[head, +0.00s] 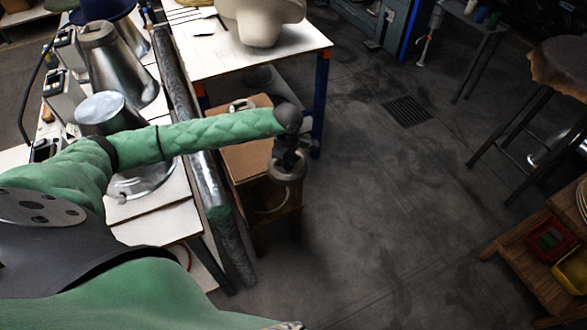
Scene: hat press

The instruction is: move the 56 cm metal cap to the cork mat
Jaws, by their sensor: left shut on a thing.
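My left gripper (290,158) is at the end of the green arm, just off the right side of a small wooden stand. It is shut on a round grey metal piece (287,172), which looks like the metal cap; its size mark cannot be read. The gripper and wrist hide part of it. A flat tan surface that looks like the cork mat (247,160) lies on the stand, to the left of the held piece and partly behind my arm.
Silver hat forms (112,65) crowd the bench at left, and a grey pipe (168,65) runs along its edge. A white table (270,60) with a pale hat form stands behind the stand. A stool (560,65) and wooden shelf (530,255) stand right; the floor between is clear.

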